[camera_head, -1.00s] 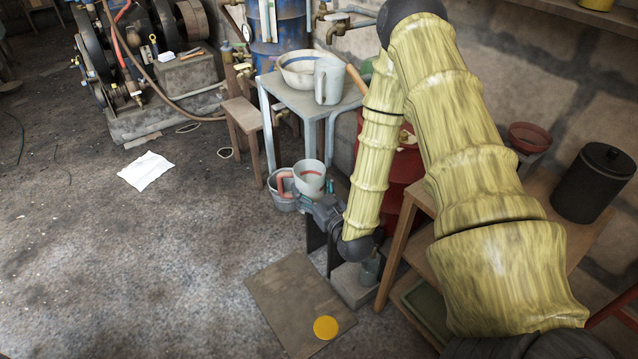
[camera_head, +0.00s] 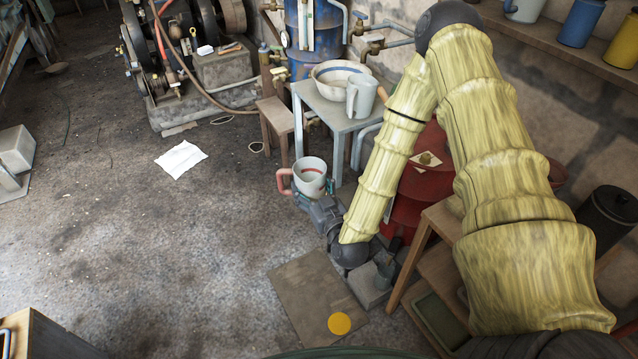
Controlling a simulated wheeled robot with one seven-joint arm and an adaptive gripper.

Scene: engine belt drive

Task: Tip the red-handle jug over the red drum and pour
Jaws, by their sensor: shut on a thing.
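The red-handle jug (camera_head: 312,176) is pale grey with a red band inside, its red handle (camera_head: 283,181) pointing left. It looks about upright, its open top facing up. My gripper (camera_head: 316,200) is shut on the jug from the near right side; the fingertips are mostly hidden by the jug. The red drum (camera_head: 408,207) stands to the right of the jug, behind my arm, which hides much of it. A small yellowish fitting (camera_head: 427,160) shows on its top. The jug is apart from the drum, to its left.
A grey-blue table (camera_head: 338,118) behind the jug bears a bowl (camera_head: 338,75) and another grey jug (camera_head: 361,96). A wooden stool (camera_head: 277,118) is to its left. A wooden bench (camera_head: 447,222) stands right of the drum. The floor at left is mostly clear.

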